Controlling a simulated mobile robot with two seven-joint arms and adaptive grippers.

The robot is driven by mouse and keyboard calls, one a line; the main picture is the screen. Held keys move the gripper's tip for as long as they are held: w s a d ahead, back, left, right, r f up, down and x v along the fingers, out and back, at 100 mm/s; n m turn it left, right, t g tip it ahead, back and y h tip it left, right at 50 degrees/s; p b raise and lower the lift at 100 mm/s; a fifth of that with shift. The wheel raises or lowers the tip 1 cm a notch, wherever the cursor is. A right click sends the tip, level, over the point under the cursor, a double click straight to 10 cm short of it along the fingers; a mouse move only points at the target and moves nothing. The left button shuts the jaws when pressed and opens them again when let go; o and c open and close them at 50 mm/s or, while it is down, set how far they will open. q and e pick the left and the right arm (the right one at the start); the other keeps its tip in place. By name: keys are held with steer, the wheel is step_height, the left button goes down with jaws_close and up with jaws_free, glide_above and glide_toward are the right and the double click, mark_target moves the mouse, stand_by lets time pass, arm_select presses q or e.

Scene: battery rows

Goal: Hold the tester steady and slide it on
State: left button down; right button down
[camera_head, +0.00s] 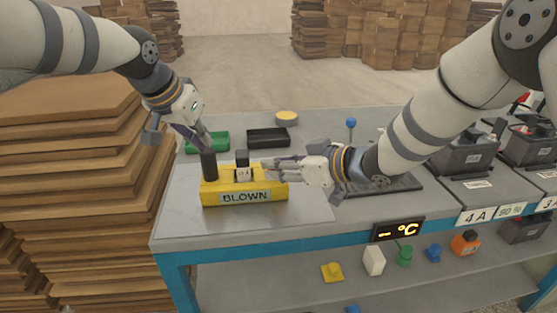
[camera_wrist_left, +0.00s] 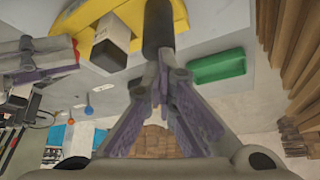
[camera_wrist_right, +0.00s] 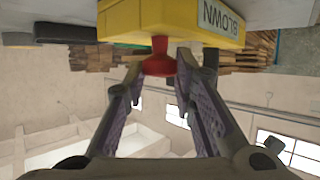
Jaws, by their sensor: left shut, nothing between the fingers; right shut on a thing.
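The yellow tester (camera_head: 212,190), with a "BLOWN" label on its front, sits on the grey table. A black post (camera_head: 208,164) stands at its left end, and a dark block (camera_head: 243,172) with a white label sits in its top. My left gripper (camera_head: 203,146) is shut and empty at the top of the post; its fingertips (camera_wrist_left: 165,62) look close to the post, but I cannot tell whether they touch. My right gripper (camera_head: 280,165) is at the tester's right end. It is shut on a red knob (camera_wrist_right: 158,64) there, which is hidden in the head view.
A green tray (camera_head: 215,140), a black tray (camera_head: 268,137) and a yellow disc (camera_head: 286,118) lie behind the tester. A blue-topped stick (camera_head: 351,123) and dark battery units (camera_head: 463,157) stand right. Cardboard stacks (camera_head: 70,170) rise left. The table's front left is clear.

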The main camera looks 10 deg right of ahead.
arm_select(q)
steer(key=shift+s+f, duration=0.2)
steer(key=shift+f, duration=0.5)
arm_select(e)
steer(key=c, duration=1.3)
jaws_free()
steer(key=shift+s+a+f, duration=0.1)
steer(key=shift+f, duration=0.15)
steer(key=shift+c, duration=0.2)
steer(key=v, duration=1.2)
steer(key=shift+r, duration=0.15)
arm_select(q)
steer(key=r, duration=0.4)
steer(key=r+p, duration=0.1)
steer(key=r, duration=0.2)
steer(key=shift+w, duration=0.25)
arm_select(e)
step_height(320, 180, up, 3)
steer(key=shift+r, duration=0.1)
